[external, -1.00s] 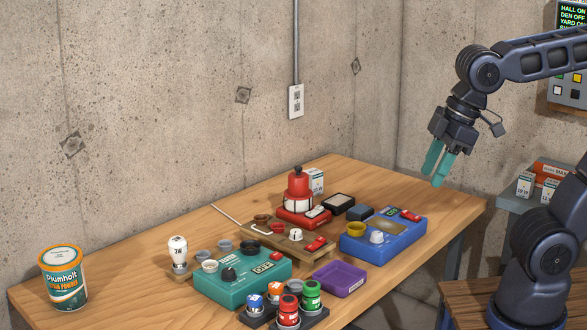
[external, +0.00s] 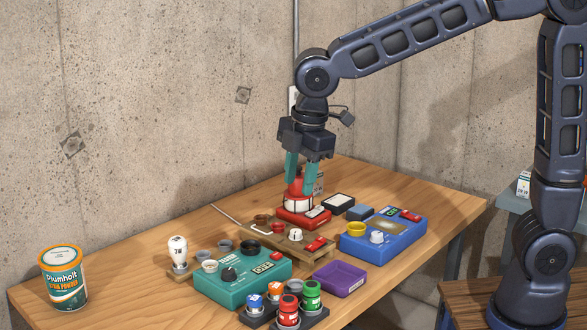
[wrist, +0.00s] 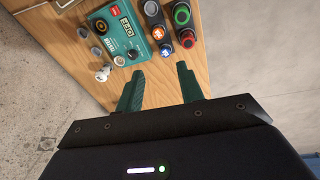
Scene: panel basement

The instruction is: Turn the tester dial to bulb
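A teal box (external: 240,290) stands on the front left of the table. It has a black dial (external: 229,273), a small display and a red button. It also shows in the wrist view (wrist: 112,35), with the dial (wrist: 134,54) on its near side.
Several cups sit along the teal box. A dark tray with coloured jars (external: 311,293) is just in front. A purple tray (external: 342,278), wooden board, red device (external: 302,219) and blue box (external: 375,243) crowd the right. A tin (external: 64,277) stands far left; bare wood surrounds it.

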